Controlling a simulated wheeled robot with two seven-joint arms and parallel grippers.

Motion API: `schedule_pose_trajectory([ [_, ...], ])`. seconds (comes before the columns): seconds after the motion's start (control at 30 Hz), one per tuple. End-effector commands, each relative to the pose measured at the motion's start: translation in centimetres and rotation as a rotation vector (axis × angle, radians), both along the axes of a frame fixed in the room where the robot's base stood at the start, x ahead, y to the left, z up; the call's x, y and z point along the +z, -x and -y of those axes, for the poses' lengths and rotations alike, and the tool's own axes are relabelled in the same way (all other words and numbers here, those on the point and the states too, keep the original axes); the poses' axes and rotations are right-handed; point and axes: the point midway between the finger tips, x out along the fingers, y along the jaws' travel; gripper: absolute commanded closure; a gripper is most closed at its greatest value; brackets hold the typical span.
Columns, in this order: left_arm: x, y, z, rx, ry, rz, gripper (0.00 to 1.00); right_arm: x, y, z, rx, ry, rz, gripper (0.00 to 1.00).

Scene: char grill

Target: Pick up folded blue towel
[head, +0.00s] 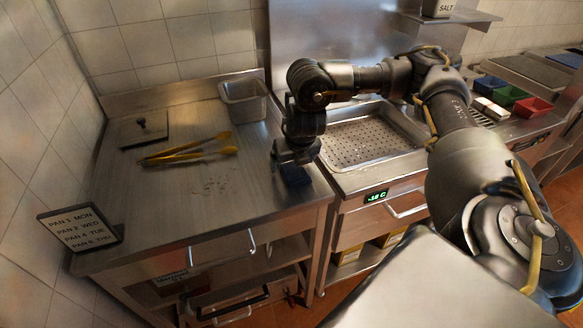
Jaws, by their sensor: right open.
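The folded blue towel (294,177) is a small dark blue shape at the right front part of the steel counter (160,205), close to its right edge. My right gripper (296,160) points down directly over it and is open. The gripper hides the towel's upper part. I cannot tell whether the fingers touch the towel. My left gripper is not in view.
Yellow tongs (190,152), a grill press (143,130) and a steel pan (243,98) stand on the counter. A day sign (80,229) is at the front left corner. A perforated tray (365,138) lies right of the gripper.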

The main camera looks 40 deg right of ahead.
Motion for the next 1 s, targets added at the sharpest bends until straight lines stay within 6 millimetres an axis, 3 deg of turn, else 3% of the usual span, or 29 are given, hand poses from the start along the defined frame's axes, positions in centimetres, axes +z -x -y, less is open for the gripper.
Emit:
schedule_pose_trajectory([
  [0.3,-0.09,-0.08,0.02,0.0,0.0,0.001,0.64,-0.35,-0.19,0.08,0.0,0.001,0.002,0.14],
  [0.67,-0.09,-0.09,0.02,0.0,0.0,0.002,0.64,-0.34,-0.18,0.07,0.0,0.0,0.001,0.61],
  [1.0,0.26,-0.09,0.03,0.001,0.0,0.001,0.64,-0.03,-0.18,0.06,0.0,0.0,0.001,0.62],
])
